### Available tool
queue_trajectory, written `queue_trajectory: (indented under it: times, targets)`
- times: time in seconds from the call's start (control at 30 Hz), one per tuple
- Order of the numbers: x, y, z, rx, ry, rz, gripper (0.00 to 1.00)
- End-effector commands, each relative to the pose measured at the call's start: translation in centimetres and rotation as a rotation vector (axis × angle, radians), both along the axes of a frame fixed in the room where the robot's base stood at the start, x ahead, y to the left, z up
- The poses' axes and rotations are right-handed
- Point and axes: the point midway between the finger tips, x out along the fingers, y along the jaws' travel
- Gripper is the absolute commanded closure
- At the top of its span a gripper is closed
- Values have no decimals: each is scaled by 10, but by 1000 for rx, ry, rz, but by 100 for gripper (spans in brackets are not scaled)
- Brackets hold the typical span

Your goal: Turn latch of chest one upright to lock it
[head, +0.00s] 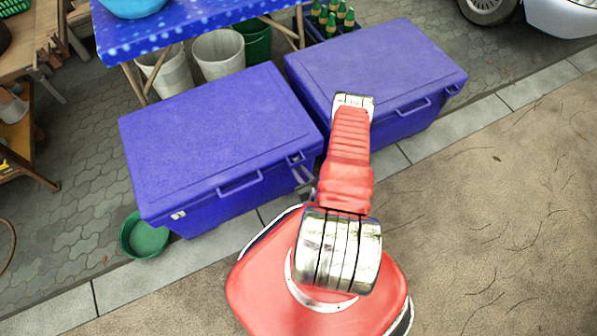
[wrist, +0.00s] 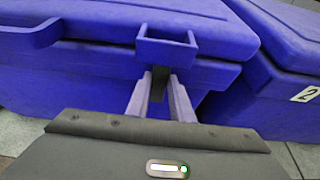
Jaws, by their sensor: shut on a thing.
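Chest one (head: 215,140) is the left blue chest in the head view, with its lid down. It also fills much of the wrist view (wrist: 90,85). At the right end of its front, a blue open bracket (wrist: 166,48) sticks out at the lid edge. A dark latch piece (wrist: 159,80) shows just below the bracket, looking roughly vertical. My gripper (wrist: 160,90) is shut on this latch from the front, one pale finger on each side. The latch's far end is hidden.
A second blue chest (head: 380,70), marked 2 in the wrist view (wrist: 306,94), stands close on the right. A green bowl (head: 145,236) lies at chest one's left front corner. A blue-covered table (head: 190,30) and buckets (head: 218,54) are behind. Pavement in front right is clear.

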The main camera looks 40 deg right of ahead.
Motion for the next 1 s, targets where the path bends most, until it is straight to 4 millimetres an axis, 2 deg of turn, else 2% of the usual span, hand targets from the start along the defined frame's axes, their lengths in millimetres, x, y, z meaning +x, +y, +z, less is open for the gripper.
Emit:
queue_trajectory:
  times: [0.5, 0.53, 0.77, 1.0]
  targets:
    - [0, 1, -1, -26, 9, 2, 100]
    - [0, 1, -1, -26, 9, 2, 78]
    - [0, 1, 0, -25, 8, 1, 62]
    - [0, 1, 0, -25, 6, 1, 61]
